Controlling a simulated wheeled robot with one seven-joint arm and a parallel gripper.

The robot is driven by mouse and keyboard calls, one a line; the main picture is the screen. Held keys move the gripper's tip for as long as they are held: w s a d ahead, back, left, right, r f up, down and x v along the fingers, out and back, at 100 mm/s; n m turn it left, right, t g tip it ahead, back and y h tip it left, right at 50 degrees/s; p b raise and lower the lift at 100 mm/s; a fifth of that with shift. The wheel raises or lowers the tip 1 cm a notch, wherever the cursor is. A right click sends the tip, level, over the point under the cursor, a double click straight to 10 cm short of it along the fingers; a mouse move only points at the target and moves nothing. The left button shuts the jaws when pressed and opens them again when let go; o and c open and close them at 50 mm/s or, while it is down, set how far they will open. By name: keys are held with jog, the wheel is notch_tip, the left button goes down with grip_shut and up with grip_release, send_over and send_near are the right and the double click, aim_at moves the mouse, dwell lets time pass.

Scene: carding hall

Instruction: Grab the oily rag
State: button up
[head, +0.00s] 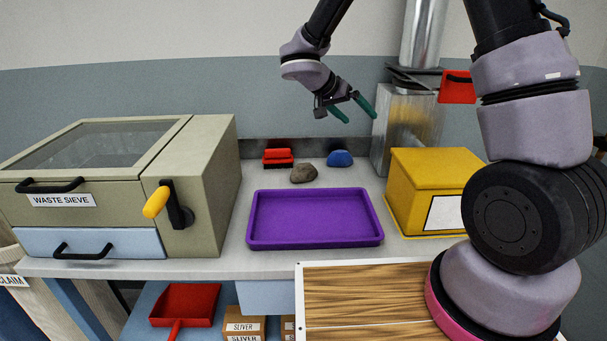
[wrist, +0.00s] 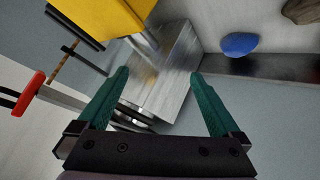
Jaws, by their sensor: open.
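A crumpled brown lump (head: 303,173), which looks like the oily rag, lies on the bench behind the purple tray. Its edge also shows at the top right of the wrist view (wrist: 303,11). A smooth blue lump (head: 340,158) lies just behind it to the right; it also shows in the wrist view (wrist: 239,44). My gripper (head: 358,116) is open and empty, in the air above and to the right of both lumps. In the wrist view its green fingers (wrist: 158,75) are apart, with a metal duct box beyond them.
The purple tray (head: 315,242) is empty. A red object (head: 278,159) sits left of the brown lump. The waste sieve (head: 205,185) stands left. A yellow bin (head: 430,170) and the metal duct box (head: 405,120) stand right. A red-ended tool (head: 457,87) is near the duct.

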jog(key=w+a+f+t, duration=0.2)
jog(key=w+a+f, duration=0.2)
jog(key=a+f, duration=0.35)
jog(key=t+y, duration=0.2)
jog(key=t, duration=0.2)
send_near(298, 173)
jog(key=x, duration=0.5)
jog(key=shift+d+r, duration=0.25)
jog(key=shift+r, duration=0.15)
jog(key=shift+w+f, duration=0.15)
jog(key=shift+f, duration=0.1)
jog(key=x, duration=0.7)
jog(key=shift+a+f, duration=0.15)
jog(key=shift+f, duration=0.15)
jog(key=shift+c, duration=0.3)
jog(key=c, duration=1)
jog(key=shift+r, duration=0.15)
jog(key=shift+c, duration=0.2)
